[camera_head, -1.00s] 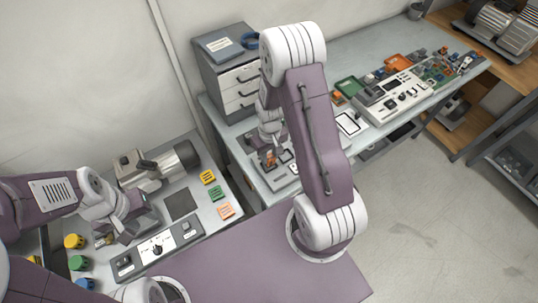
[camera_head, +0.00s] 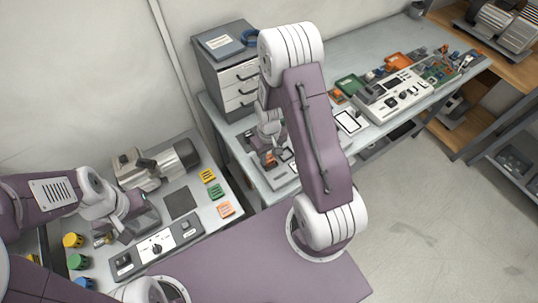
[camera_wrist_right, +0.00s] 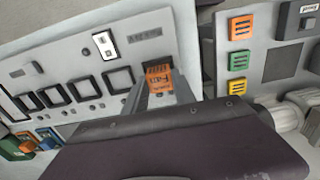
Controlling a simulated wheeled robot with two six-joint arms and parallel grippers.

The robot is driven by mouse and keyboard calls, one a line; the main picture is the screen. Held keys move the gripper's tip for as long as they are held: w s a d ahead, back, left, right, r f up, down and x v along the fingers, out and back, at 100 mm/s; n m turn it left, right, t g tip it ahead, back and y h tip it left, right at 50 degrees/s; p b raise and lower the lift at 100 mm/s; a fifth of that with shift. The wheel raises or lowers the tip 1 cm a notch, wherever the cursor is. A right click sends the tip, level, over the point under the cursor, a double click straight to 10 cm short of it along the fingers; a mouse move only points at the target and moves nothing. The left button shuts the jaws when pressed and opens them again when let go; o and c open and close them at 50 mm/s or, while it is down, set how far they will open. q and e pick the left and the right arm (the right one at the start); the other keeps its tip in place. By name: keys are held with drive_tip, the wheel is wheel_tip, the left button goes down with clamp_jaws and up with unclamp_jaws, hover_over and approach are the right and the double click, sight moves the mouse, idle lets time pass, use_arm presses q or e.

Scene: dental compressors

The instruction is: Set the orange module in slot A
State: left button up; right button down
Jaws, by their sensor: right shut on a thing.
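The orange module (camera_wrist_right: 157,80) is in my right gripper (camera_wrist_right: 158,92), which is shut on it in the right wrist view. It is held in front of a light grey panel (camera_wrist_right: 70,58) with a row of dark-framed square slots (camera_wrist_right: 117,77). I cannot read which slot is A or tell whether the module touches the panel. In the head view the right gripper (camera_head: 269,157) is over the bench beside the drawer unit, partly hidden by my arm. My left gripper (camera_head: 118,228) is over the left bench; its fingers are too unclear to judge.
Yellow (camera_head: 207,175), green (camera_head: 215,191) and orange (camera_head: 225,209) pieces lie on the left bench. A drawer unit (camera_head: 228,78) stands behind the right gripper. A white control console (camera_head: 398,96) and colored trays are farther right. Several colored pieces (camera_wrist_right: 25,146) sit at the wrist view's lower left.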

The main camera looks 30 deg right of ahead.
drive_tip(key=shift+f, duration=0.3)
idle(0.5)
drive_tip(key=c, duration=0.6)
unclamp_jaws()
drive_tip(key=shift+r, duration=0.1)
wheel_tip(320, 180, up, 7)
drive_tip(key=p, duration=0.6)
